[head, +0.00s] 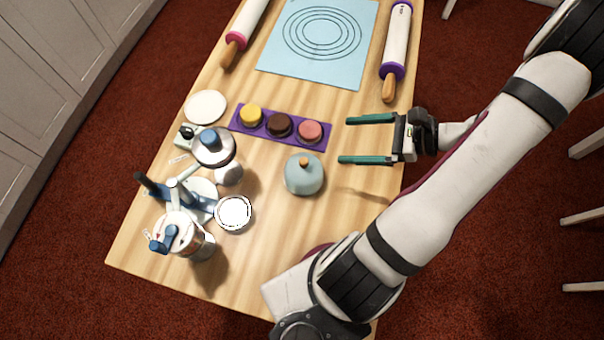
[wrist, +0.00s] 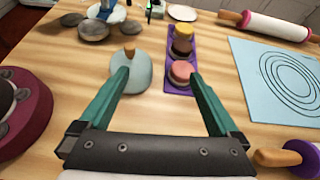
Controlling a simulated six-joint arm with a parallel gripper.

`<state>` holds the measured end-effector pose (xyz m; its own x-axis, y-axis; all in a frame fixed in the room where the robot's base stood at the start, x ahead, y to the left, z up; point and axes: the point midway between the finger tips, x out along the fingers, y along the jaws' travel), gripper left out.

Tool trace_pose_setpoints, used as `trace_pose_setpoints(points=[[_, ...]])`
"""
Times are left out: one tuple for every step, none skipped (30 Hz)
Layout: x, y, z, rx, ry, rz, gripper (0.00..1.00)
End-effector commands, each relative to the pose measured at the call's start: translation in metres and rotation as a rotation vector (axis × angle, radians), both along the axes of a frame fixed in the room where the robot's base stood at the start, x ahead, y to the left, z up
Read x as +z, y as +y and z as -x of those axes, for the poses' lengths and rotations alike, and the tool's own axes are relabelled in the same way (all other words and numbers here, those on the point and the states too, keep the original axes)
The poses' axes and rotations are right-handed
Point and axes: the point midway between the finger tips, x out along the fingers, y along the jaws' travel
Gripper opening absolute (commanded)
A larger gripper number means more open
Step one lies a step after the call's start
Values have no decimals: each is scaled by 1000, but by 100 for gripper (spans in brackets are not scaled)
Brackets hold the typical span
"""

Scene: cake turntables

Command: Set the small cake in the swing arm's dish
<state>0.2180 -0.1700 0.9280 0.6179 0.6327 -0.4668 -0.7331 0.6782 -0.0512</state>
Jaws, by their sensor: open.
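Three small round cakes sit in a row on a purple strip (head: 240,124): a yellow one (head: 250,115), a dark brown one (head: 279,124) and a pink one (head: 310,131). The pictures do not show which one the task means. A round white dish (head: 234,213) is at the left, beside a stand with blue parts (head: 190,204); its link to the swing arm is hard to make out. My gripper (head: 343,139) is open and empty, right of the pink cake. In the wrist view, the pink cake (wrist: 181,73) shows near the right fingertip.
A pale blue dome with a wooden knob (head: 304,176) stands below the strip, near my lower finger. A blue-knobbed stand (head: 212,147) and a white disc (head: 206,107) are at the left. Rolling pins (head: 396,50) and a blue mat (head: 318,70) lie at the back.

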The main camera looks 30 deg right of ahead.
Motion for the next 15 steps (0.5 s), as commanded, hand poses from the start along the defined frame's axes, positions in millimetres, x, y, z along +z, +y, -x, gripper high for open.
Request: trace_pose_setpoints(points=[[25, 33, -11, 193, 5, 91, 98], [38, 56, -13, 321, 11, 150, 98], [55, 86, -11, 494, 13, 237, 98], [67, 108, -7, 622, 8, 307, 98], [77, 129, 0, 749, 2, 380, 98], [89, 153, 13, 911, -15, 483, 98], [96, 167, 24, 1024, -34, 562, 98], [102, 179, 36, 1127, -56, 641, 98], [108, 190, 50, 1249, -92, 740, 98], [111, 196, 59, 1324, -121, 808, 98], [114, 199, 67, 1388, -150, 870, 98], [116, 202, 75, 1454, -184, 940, 98], [118, 203, 80, 1493, -208, 983, 98], [118, 204, 84, 1522, -228, 1017, 98], [119, 204, 87, 1549, -248, 1052, 92]])
